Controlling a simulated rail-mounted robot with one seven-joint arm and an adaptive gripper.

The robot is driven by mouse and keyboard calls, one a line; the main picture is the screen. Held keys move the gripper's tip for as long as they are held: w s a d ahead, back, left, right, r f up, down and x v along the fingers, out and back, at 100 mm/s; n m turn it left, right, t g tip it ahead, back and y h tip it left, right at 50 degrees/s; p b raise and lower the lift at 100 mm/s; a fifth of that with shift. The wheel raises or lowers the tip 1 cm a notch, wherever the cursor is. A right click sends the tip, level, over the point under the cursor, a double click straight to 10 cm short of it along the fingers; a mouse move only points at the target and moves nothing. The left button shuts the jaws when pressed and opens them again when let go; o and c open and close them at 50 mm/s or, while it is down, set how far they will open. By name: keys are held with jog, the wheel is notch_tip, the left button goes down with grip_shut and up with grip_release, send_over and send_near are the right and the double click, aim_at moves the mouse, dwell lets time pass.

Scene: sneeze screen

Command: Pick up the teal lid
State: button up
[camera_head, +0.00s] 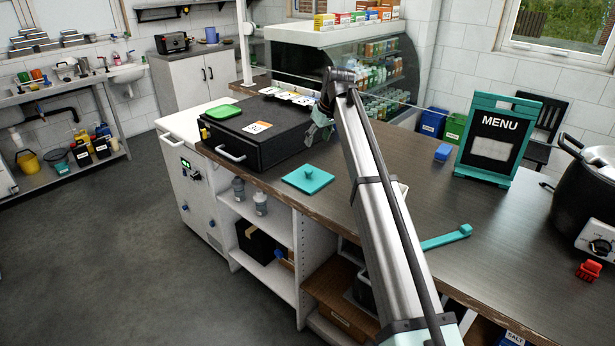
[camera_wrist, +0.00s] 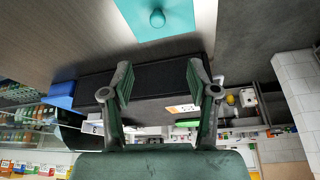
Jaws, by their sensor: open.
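The teal lid (camera_head: 308,180) is a flat square plate with a small knob on top. It lies flat on the dark counter near its front edge, in front of the black case. In the wrist view the lid (camera_wrist: 180,22) shows at the top edge, partly cut off, with its round knob (camera_wrist: 157,18) visible. My gripper (camera_head: 320,130) is up by the case's right side, behind the lid and apart from it. In the wrist view my gripper (camera_wrist: 159,78) has its two fingers spread, with nothing between them.
A teal bar (camera_head: 445,238) lies right of my arm. A menu sign (camera_head: 497,150), blue block (camera_head: 443,152), black pot (camera_head: 590,190) and red item (camera_head: 588,270) stand farther right.

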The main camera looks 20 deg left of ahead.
jog(key=p, duration=0.3)
send_near(308, 169)
jog(key=x, duration=0.5)
jog(key=shift+d, duration=0.1)
jog(key=shift+p+x, duration=1.1)
jog(key=shift+x, duration=1.5)
jog(key=shift+s, duration=0.1)
jog(key=c, duration=1)
